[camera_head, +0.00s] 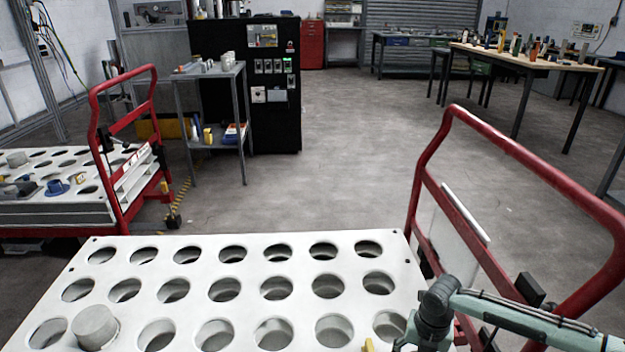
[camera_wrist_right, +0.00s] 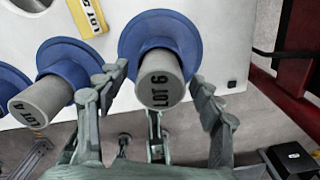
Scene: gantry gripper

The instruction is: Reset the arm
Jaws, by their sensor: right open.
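My right gripper (camera_wrist_right: 159,76) shows in the right wrist view, with its fingers spread on both sides of a grey cylinder marked LOT 6 (camera_wrist_right: 160,80). The cylinder stands out of a round blue flange (camera_wrist_right: 160,28). The fingers look apart from it, though contact is hard to judge. A second grey cylinder (camera_wrist_right: 42,106) on a blue flange (camera_wrist_right: 70,52) is just left of the left finger. In the head view my right arm (camera_head: 500,312) enters from the lower right over the tray corner; its fingers are below the picture. My left gripper is out of view.
A white tray (camera_head: 235,258) with rows of round holes fills the front; a grey cylinder (camera_head: 95,326) sits in one hole. A red cart handle (camera_head: 530,160) rises close to my right arm. Another cart (camera_head: 125,185) stands left. The floor beyond is clear.

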